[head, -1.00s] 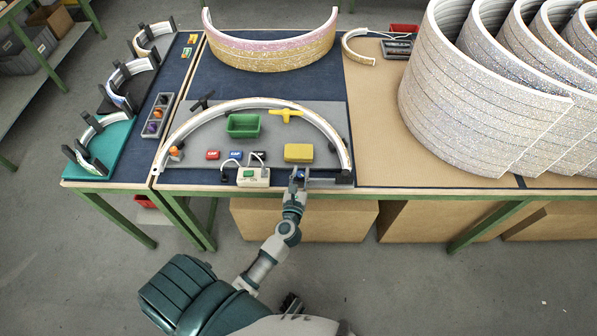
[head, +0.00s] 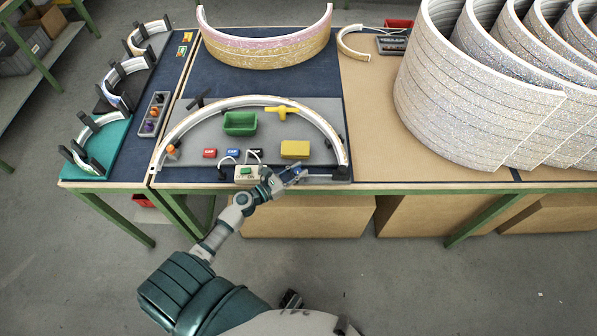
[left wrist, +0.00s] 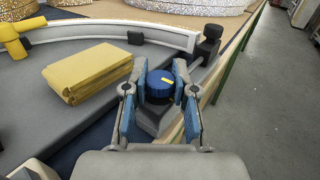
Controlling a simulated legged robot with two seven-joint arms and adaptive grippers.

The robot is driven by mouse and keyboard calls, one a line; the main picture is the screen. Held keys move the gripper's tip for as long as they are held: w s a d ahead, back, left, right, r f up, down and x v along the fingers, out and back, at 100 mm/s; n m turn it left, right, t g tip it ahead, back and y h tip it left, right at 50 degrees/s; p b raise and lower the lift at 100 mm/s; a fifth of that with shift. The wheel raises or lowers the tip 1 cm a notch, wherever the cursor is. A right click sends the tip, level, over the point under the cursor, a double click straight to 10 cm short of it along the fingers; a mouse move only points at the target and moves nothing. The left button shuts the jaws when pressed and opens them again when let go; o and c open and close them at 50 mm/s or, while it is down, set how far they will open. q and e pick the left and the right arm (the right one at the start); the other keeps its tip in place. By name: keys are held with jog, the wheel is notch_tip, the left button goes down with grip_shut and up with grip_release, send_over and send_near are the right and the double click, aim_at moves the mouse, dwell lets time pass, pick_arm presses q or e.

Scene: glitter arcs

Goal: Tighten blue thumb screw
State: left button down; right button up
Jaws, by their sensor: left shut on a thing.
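The blue thumb screw (left wrist: 160,86) shows in the left wrist view as a round blue knob with a yellow mark on top. It sits on a dark grey block at the front edge of the grey fixture board (head: 200,129). My left gripper (left wrist: 160,92) has its blue-padded fingers on either side of the knob and is shut on it. In the head view my left gripper (head: 296,172) is at the table's front edge, and it mostly hides the screw. My right gripper is not in view.
A glittery arc (head: 262,101) lies on the board. A yellow block (head: 295,149) is close behind my left gripper, and a grey box with a green button (head: 248,176) is to its left. A green bin (head: 241,123) stands inside the arc. Large glittery arcs (head: 470,100) stand at right.

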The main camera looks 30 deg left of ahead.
pick_arm(q)
jog(key=shift+a+r+m+h, duration=0.1)
jog(key=shift+r+m+h, duration=0.1)
jog(key=shift+m+h, duration=0.25)
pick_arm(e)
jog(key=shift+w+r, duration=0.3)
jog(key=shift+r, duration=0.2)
pick_arm(q)
jog(key=shift+w+r, duration=0.1)
jog(key=c, duration=0.9)
grip_release()
jog(key=shift+f, duration=0.2)
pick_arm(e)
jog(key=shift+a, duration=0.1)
pick_arm(q)
jog(key=shift+s+a, duration=0.15)
jog(key=shift+s, duration=0.25)
jog(key=v, duration=1.1)
jog(key=shift+s+a+r, duration=0.1)
jog(key=shift+a+r, duration=0.05)
jog(key=shift+a, duration=0.05)
